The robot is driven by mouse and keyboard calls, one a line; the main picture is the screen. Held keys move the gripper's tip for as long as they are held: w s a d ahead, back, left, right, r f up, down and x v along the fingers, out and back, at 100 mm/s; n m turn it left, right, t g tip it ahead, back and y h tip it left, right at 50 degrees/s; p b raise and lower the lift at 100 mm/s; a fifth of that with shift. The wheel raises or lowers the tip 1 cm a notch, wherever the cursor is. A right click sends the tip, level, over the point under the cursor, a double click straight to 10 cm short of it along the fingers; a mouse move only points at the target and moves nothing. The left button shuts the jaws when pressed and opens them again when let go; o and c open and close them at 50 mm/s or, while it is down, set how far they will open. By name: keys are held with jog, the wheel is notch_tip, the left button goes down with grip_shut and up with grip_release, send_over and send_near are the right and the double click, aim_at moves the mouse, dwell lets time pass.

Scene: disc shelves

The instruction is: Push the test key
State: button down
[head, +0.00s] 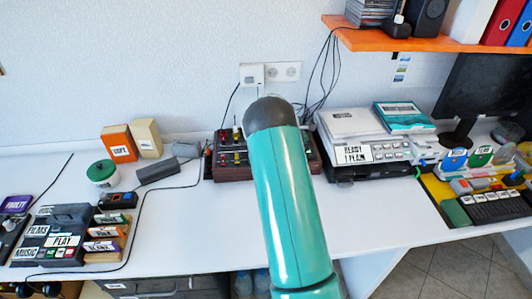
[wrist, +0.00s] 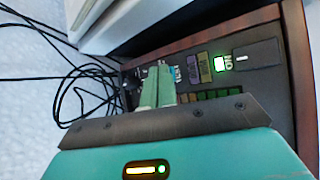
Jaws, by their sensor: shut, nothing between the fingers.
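A dark control box (head: 235,172) with wooden sides stands against the wall in the head view, partly hidden by my arm. In the wrist view its black panel (wrist: 275,90) carries several small keys. One key is lit green (wrist: 220,63), beside a small white label. I cannot read which key is the test key. My gripper (wrist: 158,70) is shut and empty, its green fingers over the panel's left part. They hide some of the keys, and I cannot tell whether they touch any. My gripper is hidden behind my arm in the head view.
A white machine (head: 350,124) stands right of the box. Black cables (wrist: 80,85) lie loose beside the box. An orange shelf (head: 420,43) hangs at the upper right. Cassette and label racks (head: 105,232) stand at the left. The table's middle left is mostly clear.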

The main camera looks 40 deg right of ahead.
jog(key=shift+f, duration=0.1)
dwell(0.3)
jog(key=shift+r, duration=0.75)
notch_tip(320, 180, up, 6)
dwell(0.5)
dwell(0.6)
